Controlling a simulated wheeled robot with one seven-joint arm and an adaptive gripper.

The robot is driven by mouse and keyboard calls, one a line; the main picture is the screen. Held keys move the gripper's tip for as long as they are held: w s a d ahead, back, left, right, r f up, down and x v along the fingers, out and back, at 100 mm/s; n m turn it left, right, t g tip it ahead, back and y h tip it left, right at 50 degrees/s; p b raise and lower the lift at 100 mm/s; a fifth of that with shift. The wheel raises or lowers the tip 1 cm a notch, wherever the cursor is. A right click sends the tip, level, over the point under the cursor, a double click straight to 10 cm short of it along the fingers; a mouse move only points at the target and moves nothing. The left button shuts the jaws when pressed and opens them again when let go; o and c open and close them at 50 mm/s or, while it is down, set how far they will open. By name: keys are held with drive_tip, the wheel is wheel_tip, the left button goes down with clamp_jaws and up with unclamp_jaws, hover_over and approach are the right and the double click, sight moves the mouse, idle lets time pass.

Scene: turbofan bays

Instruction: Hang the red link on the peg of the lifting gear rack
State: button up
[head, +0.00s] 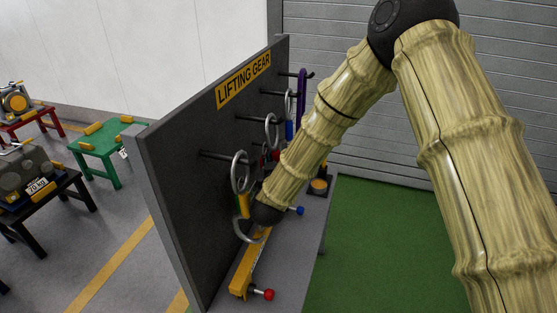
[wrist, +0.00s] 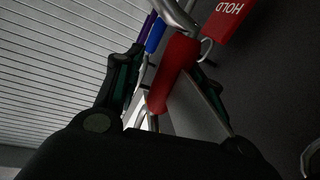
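The red link (wrist: 175,75) shows in the wrist view as a red sleeve between my gripper's two fingers, tilted, with bare metal above. My gripper (wrist: 165,66) has its fingers apart, with a visible gap between the left finger and the sleeve; contact on the right side is unclear. In the head view the lifting gear rack (head: 173,150) is a dark upright panel with pegs. Red parts (head: 276,155) show below a silver ring (head: 272,132) at a middle peg (head: 250,118); my arm hides much there. Whether the red link's ring is around that peg is unclear.
A red HOLD tag (wrist: 230,18) hangs close beside the red link. A blue link (wrist: 155,36) and a purple link (wrist: 146,24) are beyond. A ring with a yellow sleeve (head: 243,205) hangs nearest. A yellow bar (head: 250,262) lies on the rack's shelf. Green floor (head: 375,250) is clear at right.

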drive_tip(key=shift+s+f, duration=0.1)
drive_tip(key=s+a, duration=0.2)
drive_tip(key=s, duration=1)
drive_tip(key=s+d+f+g+y+b, duration=0.15)
drive_tip(key=s+d+f+g, duration=0.35)
drive_tip(key=f, duration=1)
drive_tip(key=s+d+f+g+y+b, duration=0.1)
drive_tip(key=s+d+f+g+b, duration=0.2)
drive_tip(key=s+d+f, duration=0.8)
drive_tip(key=s+d+f+g+b, duration=0.2)
drive_tip(key=s+d+f+g, duration=0.2)
drive_tip(key=s+f, duration=0.5)
drive_tip(key=s+d+f+m+g+b, duration=0.1)
drive_tip(key=s+d+f+g, duration=0.4)
drive_tip(key=s+f, duration=0.5)
drive_tip(key=s+b, duration=0.1)
drive_tip(key=s, duration=0.3)
drive_tip(key=shift+s+f, duration=0.25)
drive_tip(key=shift+s, duration=0.05)
